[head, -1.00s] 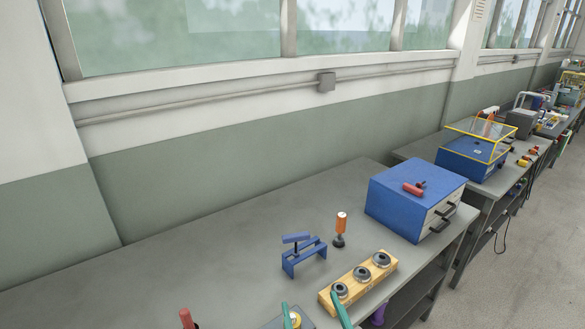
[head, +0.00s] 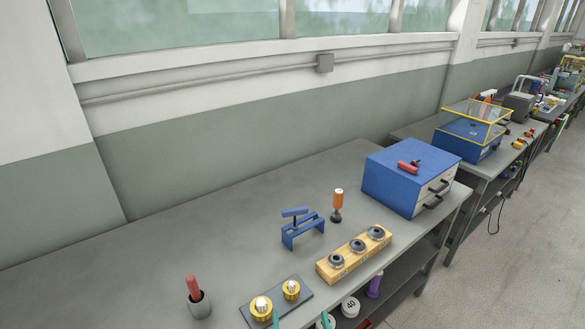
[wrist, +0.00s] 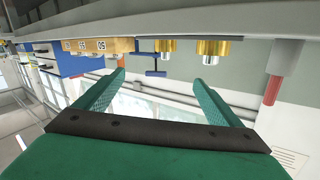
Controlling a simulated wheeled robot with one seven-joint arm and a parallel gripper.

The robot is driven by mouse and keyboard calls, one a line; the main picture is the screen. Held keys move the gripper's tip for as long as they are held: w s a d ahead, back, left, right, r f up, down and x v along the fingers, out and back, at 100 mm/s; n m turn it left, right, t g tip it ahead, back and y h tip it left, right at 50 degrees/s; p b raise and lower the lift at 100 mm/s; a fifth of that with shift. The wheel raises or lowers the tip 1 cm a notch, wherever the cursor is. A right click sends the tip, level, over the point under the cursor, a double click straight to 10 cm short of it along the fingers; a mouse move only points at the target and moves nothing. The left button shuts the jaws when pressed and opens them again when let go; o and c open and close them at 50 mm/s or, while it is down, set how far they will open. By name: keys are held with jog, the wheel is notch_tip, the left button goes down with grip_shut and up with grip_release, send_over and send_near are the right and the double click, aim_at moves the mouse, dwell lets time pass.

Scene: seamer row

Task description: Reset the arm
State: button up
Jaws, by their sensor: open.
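My gripper (wrist: 160,78) shows in the wrist view as two green fingers spread wide apart with nothing between them. In the head view, only the green fingertips of my gripper (head: 300,320) show at the bottom edge, by the front of the bench (head: 130,255). The rest of my arm is out of the head view. The wrist view is upside down, with the bench along its top.
Near the fingertips are a dark plate with two brass pieces (head: 262,307), a wooden block with several rings (head: 345,268) and a cup with a red handle (head: 199,303). A blue clamp (head: 302,232), orange-handled tool (head: 338,202) and blue drawer box (head: 405,180) stand farther back.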

jog(key=s+a+f+m+g+h, duration=0.1)
jog(key=s+f, duration=0.3)
jog(key=s, duration=0.4)
jog(key=s+a+f+m+g+h, duration=0.15)
jog(key=s+f, duration=0.25)
jog(key=s, duration=0.4)
jog(key=s+r+n+y, duration=0.1)
jog(key=s+r+n, duration=0.2)
jog(key=s, duration=1.2)
jog(key=shift+d+t, duration=0.15)
jog(key=shift+t, duration=0.2)
